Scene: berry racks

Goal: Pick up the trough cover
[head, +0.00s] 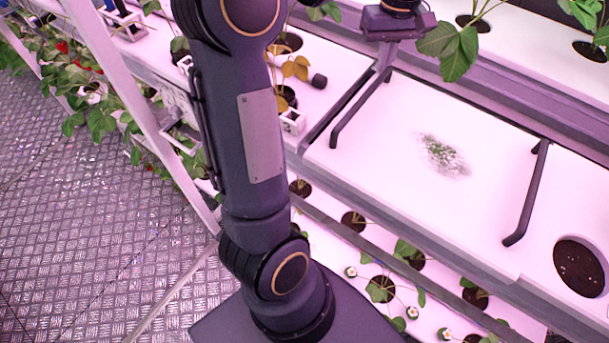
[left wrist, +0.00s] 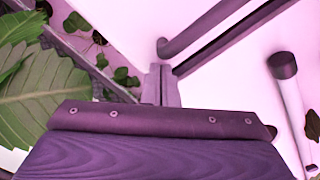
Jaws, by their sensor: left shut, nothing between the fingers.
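The trough cover (head: 430,115) is a flat white panel lying on the rack, with a grey-green stain near its middle. It has two dark bar handles, a left one (head: 360,108) and a right one (head: 525,195). My left gripper (head: 385,65) is over the far end of the left handle, its fingers pointing down. In the left wrist view the fingers (left wrist: 160,80) are shut together and empty, beside a dark bar (left wrist: 205,30) over a white surface. I cannot tell whether they touch it. My right gripper is not in view.
Strawberry plants grow on a lower shelf (head: 380,288). Large leaves (left wrist: 50,90) are close by the left wrist. The metal floor (head: 90,220) is clear.

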